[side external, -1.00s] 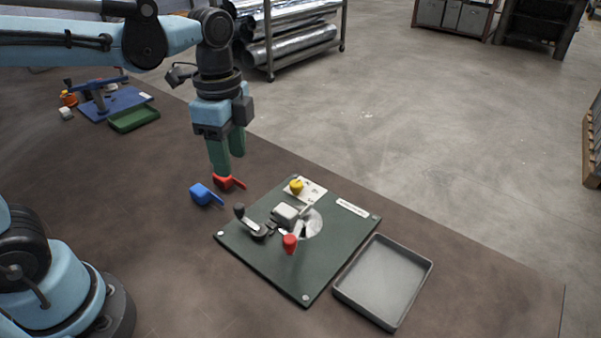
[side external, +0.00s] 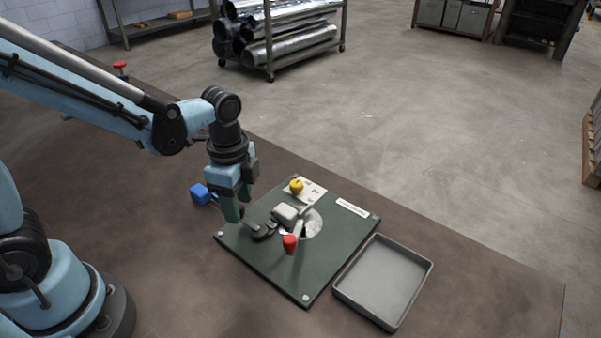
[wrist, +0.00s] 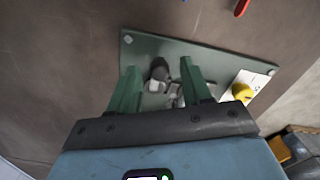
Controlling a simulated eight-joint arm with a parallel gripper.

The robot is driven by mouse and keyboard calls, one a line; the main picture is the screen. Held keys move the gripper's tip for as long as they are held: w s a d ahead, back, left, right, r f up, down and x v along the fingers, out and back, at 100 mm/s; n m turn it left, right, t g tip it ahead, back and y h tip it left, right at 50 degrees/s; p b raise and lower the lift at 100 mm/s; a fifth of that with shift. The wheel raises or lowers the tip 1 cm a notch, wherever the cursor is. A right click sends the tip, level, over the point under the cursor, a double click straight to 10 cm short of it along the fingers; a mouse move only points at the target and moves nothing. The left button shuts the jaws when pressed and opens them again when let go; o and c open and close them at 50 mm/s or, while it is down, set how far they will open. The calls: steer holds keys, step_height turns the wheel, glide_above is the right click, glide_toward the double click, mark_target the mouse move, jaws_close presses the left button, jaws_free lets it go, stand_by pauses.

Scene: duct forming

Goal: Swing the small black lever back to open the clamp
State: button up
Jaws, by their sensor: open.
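My gripper (side external: 238,206) is open, with its green fingers low over the left corner of the dark green plate (side external: 322,262). In the wrist view, the black knob of the small lever (wrist: 159,72) lies between the two open fingers (wrist: 158,67), with a gap on each side. In the side view the fingers hide the lever's knob. The dark clamp base (side external: 262,231) shows just right of the fingers, beside a grey block (side external: 285,212). Whether a finger touches the lever cannot be told.
A red knob (side external: 290,243) stands on the plate, and a yellow knob (side external: 296,186) sits by a white card. A grey tray (side external: 383,282) lies at the plate's right. A blue-handled piece (side external: 200,193) lies behind my gripper; a red piece (wrist: 241,7) shows in the wrist view.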

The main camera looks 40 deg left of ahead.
steer(key=shift+f, duration=0.1)
steer(key=shift+c, duration=0.4)
jaws_close()
steer(key=shift+s+n, duration=0.15)
steer(key=shift+n, duration=0.15)
steer(key=n, duration=0.1)
steer(key=s+n, duration=0.1)
steer(key=n, duration=0.1)
steer(key=s+n, duration=0.1)
steer(key=shift+d, duration=0.25)
steer(key=n, duration=0.1)
steer(key=s+n, duration=0.1)
steer(key=n, duration=0.1)
steer(key=d+n, duration=0.1)
steer(key=shift+s+d+n, duration=0.1)
steer(key=shift+s+n, duration=0.15)
steer(key=shift+n, duration=0.15)
steer(key=n, duration=0.1)
steer(key=d+n, duration=0.1)
steer(key=n, duration=0.1)
steer(key=s+n, duration=0.1)
steer(key=shift+d+n, duration=0.3)
steer(key=shift+d, duration=0.05)
steer(key=shift+s+d+n, duration=0.1)
steer(key=shift+d+n, duration=0.35)
steer(key=shift+n, duration=0.55)
steer(key=shift+d+n, duration=0.4)
steer(key=shift+n, duration=0.6)
